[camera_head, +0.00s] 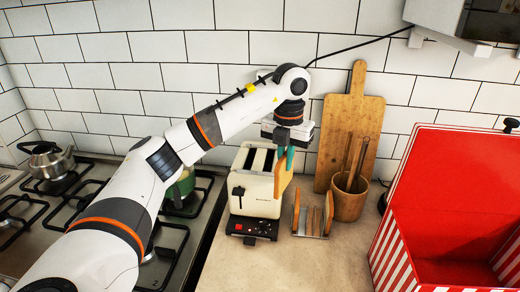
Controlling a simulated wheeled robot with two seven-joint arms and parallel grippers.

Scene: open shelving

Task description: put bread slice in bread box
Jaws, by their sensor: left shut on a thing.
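My left gripper (287,157) points down just to the right of the toaster's top, its teal fingertips shut on a bread slice (283,179). The slice hangs upright beside the toaster's right side; I cannot tell if it touches the toaster. The bread box (388,249) is red with white-striped sides and stands at the right with its lid (455,178) raised. The part of its inside that shows is bare red. My right gripper is not in view.
A cream toaster (254,196) stands below my left gripper. A small rack (312,222) with tan slices is on the counter to its right. A wooden utensil pot (349,199) and cutting board (352,115) stand behind. The counter (325,265) in front is clear. A stove (185,235) is left.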

